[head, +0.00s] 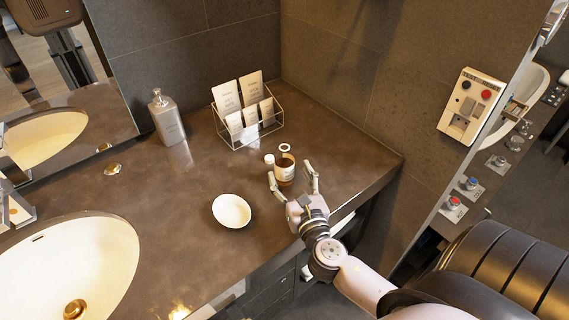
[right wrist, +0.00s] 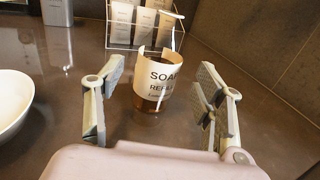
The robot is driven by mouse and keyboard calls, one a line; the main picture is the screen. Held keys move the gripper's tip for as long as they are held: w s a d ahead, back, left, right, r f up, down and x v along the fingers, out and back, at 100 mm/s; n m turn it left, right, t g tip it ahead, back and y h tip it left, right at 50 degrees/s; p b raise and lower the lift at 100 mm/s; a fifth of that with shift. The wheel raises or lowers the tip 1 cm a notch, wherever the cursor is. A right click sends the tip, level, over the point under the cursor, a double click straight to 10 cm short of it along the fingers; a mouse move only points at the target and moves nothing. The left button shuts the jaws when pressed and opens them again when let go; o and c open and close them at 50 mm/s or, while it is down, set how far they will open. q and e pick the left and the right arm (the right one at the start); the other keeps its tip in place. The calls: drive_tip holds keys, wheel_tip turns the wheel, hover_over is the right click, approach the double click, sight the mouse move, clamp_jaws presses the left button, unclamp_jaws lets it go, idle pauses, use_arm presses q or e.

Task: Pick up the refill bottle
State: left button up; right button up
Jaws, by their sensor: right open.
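The refill bottle (head: 286,171) is a brown bottle with a cream label, upright on the dark counter. In the right wrist view the bottle (right wrist: 157,84) shows its label, reading "SOAP" and part of "REFILL", near the middle. My right gripper (head: 291,177) is open, with one finger on each side of the bottle's near side. In the right wrist view the open fingers (right wrist: 158,105) show a gap to the bottle on both sides, with the bottle ahead. My left gripper is not in view.
A white bowl (head: 232,211) stands to the left. A wire rack (head: 247,125) with cartons and a grey pump dispenser (head: 167,120) stand behind. A sink (head: 80,265) is at the left.

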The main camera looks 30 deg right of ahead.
sight(287, 170)
drive_tip(key=x, duration=0.4)
drive_tip(key=shift+f+p, duration=0.15)
drive_tip(key=shift+p, duration=0.25)
drive_tip(key=shift+w+d+f, duration=0.1)
drive_tip(key=shift+w, duration=0.45)
drive_tip(key=shift+s, duration=0.1)
drive_tip(key=shift+c, duration=0.4)
drive_tip(key=shift+c, duration=0.7)
drive_tip(key=c, duration=1.1)
drive_tip(key=shift+c, duration=0.2)
drive_tip(key=shift+r, duration=0.25)
